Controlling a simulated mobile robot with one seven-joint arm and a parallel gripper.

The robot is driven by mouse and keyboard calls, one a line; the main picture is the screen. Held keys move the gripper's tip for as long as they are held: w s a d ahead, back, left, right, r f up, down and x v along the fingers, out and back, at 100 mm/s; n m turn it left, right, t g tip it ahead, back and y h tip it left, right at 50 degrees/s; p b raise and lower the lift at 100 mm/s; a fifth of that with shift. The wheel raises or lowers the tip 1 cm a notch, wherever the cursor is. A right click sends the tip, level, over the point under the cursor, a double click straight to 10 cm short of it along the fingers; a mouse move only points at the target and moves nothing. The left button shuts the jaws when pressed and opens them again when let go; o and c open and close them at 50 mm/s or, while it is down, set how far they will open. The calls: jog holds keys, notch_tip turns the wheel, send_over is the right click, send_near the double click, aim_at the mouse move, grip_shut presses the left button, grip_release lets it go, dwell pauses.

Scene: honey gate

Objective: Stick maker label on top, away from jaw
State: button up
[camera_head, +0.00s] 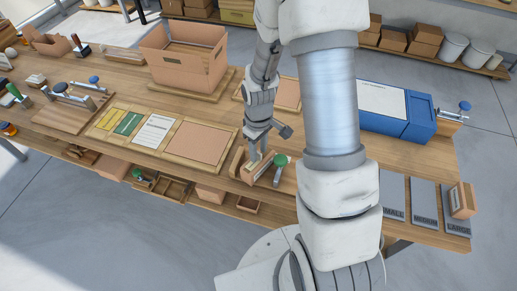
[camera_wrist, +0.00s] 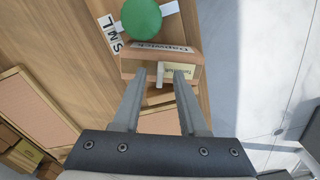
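A small cardboard box (camera_wrist: 135,68) with dark lettering sits in a wooden fixture (camera_wrist: 117,40) marked S, M, L. It also shows in the head view (camera_head: 248,174). A cream label (camera_wrist: 188,69) with small print lies on the box beside the right fingertip, partly covered by it. A pale upright peg (camera_wrist: 160,75) stands between the fingers; I cannot tell whether it is the jaw. The green round knob (camera_wrist: 141,17) of the fixture is just beyond the box. My gripper (camera_wrist: 159,77) is open, its fingertips apart at the box; it also shows in the head view (camera_head: 257,163).
A tray with yellow, green and white cards (camera_head: 154,131) lies left of the fixture. A large open carton (camera_head: 185,62) stands behind it. A blue case (camera_head: 397,106) and grey size plates (camera_head: 424,203) are to the right. The bench's front edge is close to the fixture.

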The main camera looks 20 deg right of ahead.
notch_tip(320, 180, up, 17)
jog(key=p, duration=0.1)
jog(key=shift+r, duration=0.2)
dwell(0.4)
dwell(0.4)
jog(key=s+a+r+m+t, duration=0.2)
jog(key=s+r+m+t, duration=0.3)
jog(key=s+r, duration=0.9)
jog(key=shift+s+m+t, duration=0.3)
jog(key=shift+s+m, duration=0.3)
jog(key=shift+m, duration=0.1)
jog(key=shift+a, duration=0.1)
